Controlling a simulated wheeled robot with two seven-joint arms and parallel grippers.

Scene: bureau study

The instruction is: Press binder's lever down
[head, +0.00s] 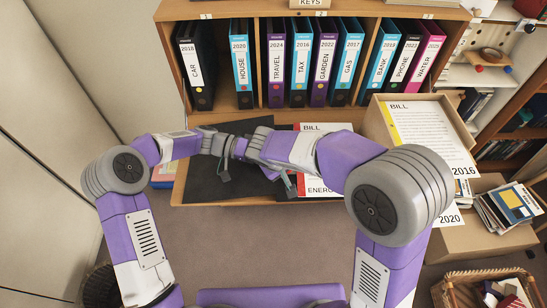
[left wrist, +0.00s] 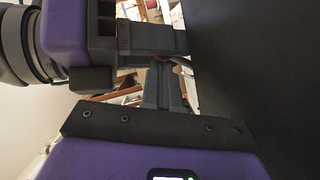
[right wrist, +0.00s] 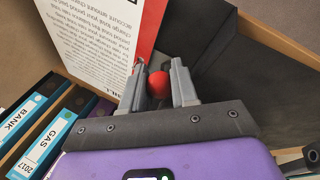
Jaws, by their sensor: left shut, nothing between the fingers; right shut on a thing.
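A black binder (head: 232,190) lies open on the desk, mostly behind my arms in the head view. Its dark cover (left wrist: 260,90) fills the right side of the left wrist view. In the right wrist view a red round knob (right wrist: 158,85), seemingly the lever's tip, sits between the fingers of my right gripper (right wrist: 159,88), which is shut on it. The rest of the lever is hidden. My left gripper (left wrist: 163,85) is shut and empty, close to the cover and just beside my right gripper (left wrist: 152,40). Both hands meet over the binder in the head view.
A shelf with labelled upright binders (head: 300,62) stands behind the desk. A cardboard box (head: 380,125) with a bill sheet (head: 425,130) stands at the right.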

